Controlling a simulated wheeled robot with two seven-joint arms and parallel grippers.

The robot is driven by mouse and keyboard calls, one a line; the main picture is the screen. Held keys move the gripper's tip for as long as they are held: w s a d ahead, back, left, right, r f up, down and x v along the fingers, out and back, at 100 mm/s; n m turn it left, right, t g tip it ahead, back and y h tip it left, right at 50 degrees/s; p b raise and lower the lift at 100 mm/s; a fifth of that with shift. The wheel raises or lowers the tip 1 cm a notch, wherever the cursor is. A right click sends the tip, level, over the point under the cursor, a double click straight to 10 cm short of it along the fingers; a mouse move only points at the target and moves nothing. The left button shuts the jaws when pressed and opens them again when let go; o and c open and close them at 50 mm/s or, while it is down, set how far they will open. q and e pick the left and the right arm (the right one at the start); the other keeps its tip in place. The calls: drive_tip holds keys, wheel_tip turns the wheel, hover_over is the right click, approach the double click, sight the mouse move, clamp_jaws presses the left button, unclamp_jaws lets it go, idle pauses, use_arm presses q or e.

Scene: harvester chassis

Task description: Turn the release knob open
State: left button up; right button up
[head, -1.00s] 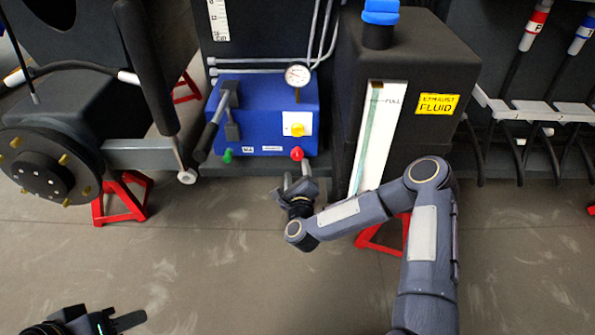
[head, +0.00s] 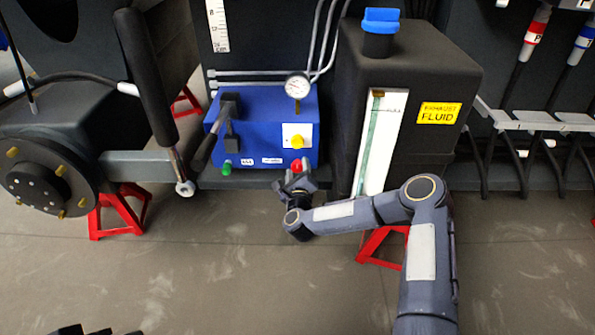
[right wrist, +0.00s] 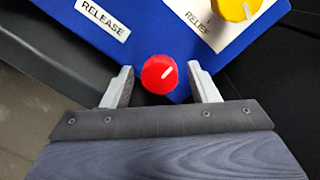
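The red release knob (head: 296,166) sits at the lower front of the blue pump box (head: 262,127). In the right wrist view the red knob (right wrist: 160,74) shows a white pointer line and lies between my fingertips, near the "RELEASE" label (right wrist: 103,17). My right gripper (head: 297,176) is open, with one finger on each side of the knob. In the right wrist view a gap shows between the knob and each finger of the gripper (right wrist: 162,88). Only a small part of my left gripper (head: 82,331) shows at the bottom left edge, and its fingers are cut off.
A yellow relief knob (head: 297,141) sits above the red knob, and a green knob (head: 226,168) is at the box's left. A black lever (head: 212,133) and a gauge (head: 297,86) are on the box. The black exhaust fluid tank (head: 425,75) stands close at right.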

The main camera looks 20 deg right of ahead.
drive_tip(key=c, duration=0.9)
